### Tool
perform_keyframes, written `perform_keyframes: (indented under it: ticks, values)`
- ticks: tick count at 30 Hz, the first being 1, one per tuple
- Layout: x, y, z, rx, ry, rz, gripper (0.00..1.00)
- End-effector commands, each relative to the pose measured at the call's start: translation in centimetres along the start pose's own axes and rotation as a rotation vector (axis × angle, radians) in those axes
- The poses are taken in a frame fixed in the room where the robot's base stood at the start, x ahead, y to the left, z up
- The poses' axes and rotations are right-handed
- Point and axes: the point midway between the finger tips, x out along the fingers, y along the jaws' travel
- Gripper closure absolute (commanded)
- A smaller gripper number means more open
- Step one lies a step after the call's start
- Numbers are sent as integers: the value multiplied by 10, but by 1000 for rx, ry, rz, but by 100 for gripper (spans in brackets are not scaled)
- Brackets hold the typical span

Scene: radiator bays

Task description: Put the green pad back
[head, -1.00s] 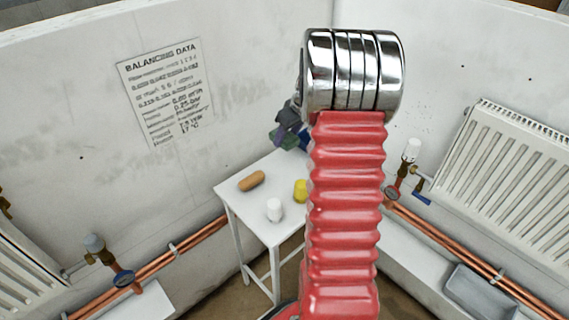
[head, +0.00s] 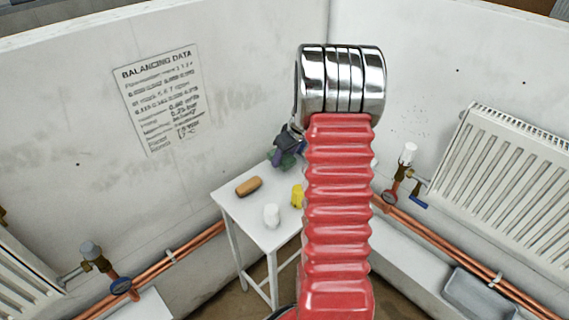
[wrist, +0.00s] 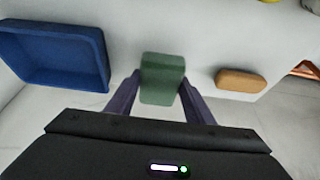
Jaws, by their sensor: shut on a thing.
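The green pad (wrist: 162,78) is a small block between the fingers of my gripper (wrist: 158,92) in the wrist view, and the fingers are shut on it. In the head view my gripper (head: 287,150) is at the far end of the white table, partly behind my arm, with a bit of green below it. A blue tray (wrist: 52,62) lies left of the pad in the wrist view, apart from it. Whether the pad touches the tabletop is unclear.
On the white table (head: 245,215) are a tan oblong block (head: 248,186), a white cylinder (head: 271,215) and a yellow piece (head: 297,196). The tan block also shows right of the pad in the wrist view (wrist: 241,79). Walls, copper pipes (head: 195,240) and radiators surround the table.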

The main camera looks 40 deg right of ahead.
Motion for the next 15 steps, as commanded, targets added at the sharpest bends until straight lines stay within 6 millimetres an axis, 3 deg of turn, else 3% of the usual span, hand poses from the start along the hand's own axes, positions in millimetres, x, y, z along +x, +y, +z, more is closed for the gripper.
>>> perform_keyframes:
  ticks: [6,15]
  values:
    - [25,0,11,2,-2,-1,85]
    - [30,0,13,1,-1,0,85]
